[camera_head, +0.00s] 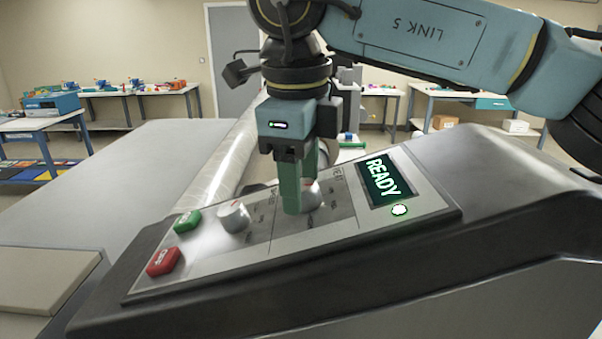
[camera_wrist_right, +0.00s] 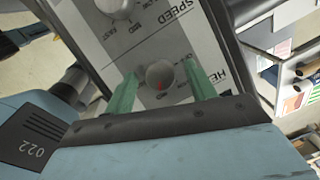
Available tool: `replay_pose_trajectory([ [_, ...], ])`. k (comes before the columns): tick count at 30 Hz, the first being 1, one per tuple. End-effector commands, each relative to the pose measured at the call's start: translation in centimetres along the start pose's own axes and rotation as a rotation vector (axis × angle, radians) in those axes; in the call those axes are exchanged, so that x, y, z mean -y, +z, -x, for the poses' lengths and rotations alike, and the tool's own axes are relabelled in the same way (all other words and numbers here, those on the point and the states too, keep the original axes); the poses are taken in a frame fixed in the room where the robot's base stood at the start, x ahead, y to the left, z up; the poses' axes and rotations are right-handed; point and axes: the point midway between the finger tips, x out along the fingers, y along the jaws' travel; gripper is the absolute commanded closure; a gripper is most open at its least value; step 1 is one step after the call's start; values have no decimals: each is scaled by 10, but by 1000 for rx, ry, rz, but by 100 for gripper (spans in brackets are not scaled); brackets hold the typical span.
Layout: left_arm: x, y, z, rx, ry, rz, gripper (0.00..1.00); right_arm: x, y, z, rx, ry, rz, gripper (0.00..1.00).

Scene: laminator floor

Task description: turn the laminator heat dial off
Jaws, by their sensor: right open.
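The laminator's heat dial (camera_head: 309,193) is a silver knob under the HEAT label, partly hidden behind my right gripper (camera_head: 298,205) in the head view. In the right wrist view the heat dial (camera_wrist_right: 160,75) shows a red mark and lies between the two green fingers of my right gripper (camera_wrist_right: 162,92), which are apart on either side of it. I cannot tell whether they touch it. The speed dial (camera_head: 234,216) sits to its left on the panel. The display (camera_head: 386,180) reads READY, with a lit green light below it. My left gripper is not in view.
A green button (camera_head: 187,221) and a red button (camera_head: 163,261) are at the panel's left end. A clear film roll (camera_head: 215,165) lies behind the panel. Work tables with tools stand along the back wall.

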Motion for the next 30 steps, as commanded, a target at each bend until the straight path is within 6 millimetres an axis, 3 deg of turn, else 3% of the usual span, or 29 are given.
replay_pose_trajectory([
  [7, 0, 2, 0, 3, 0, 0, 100, 0, 0, -1, 0, 0, 0, 44],
  [18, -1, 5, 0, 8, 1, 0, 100, 0, 0, -1, 0, 0, 0, 89],
  [30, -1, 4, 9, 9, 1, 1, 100, 1, 0, 1, -1, 32, 83, 89],
])
